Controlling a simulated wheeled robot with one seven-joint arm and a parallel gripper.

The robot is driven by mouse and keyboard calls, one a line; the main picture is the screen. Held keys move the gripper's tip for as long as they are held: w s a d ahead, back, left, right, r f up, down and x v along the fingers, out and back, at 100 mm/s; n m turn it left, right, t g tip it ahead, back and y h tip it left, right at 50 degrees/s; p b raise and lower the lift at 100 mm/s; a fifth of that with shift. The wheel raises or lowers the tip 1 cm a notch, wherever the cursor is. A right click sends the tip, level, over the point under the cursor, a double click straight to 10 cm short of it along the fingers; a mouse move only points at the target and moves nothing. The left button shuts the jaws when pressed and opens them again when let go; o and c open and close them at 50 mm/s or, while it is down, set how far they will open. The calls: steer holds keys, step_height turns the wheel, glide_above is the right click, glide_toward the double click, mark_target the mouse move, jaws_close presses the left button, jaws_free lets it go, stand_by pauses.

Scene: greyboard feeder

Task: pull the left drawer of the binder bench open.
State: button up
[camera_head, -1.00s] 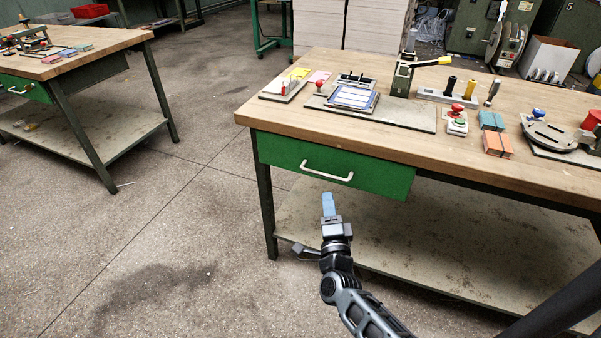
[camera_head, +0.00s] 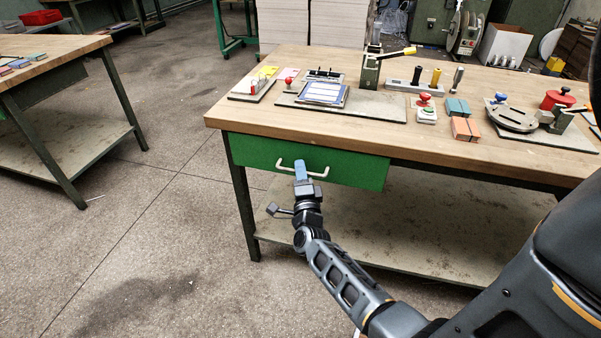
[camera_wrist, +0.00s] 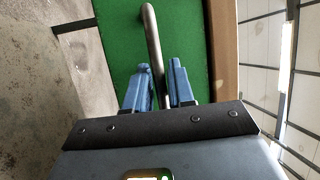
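The left drawer (camera_head: 350,169) of the binder bench has a green front and sits flush under the wooden top, closed. Its pale bar handle (camera_head: 318,175) runs across the front. My gripper (camera_head: 300,170) is at the left part of the handle, its blue fingers pointing at the drawer. In the wrist view the handle (camera_wrist: 153,35) passes between the two fingers of my gripper (camera_wrist: 160,75), one on each side. The fingers stand apart with narrow gaps beside the bar, so they do not look clamped on it.
The bench top (camera_head: 240,115) holds a binding jig, colored blocks (camera_head: 463,128), a red button and a round red-topped fixture. A lower shelf (camera_head: 390,235) lies beneath the drawer. Another bench (camera_head: 70,150) stands at the left. The floor between them is clear.

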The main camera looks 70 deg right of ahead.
steer(key=shift+c, duration=0.5)
jaws_close()
steer(key=shift+a, duration=0.1)
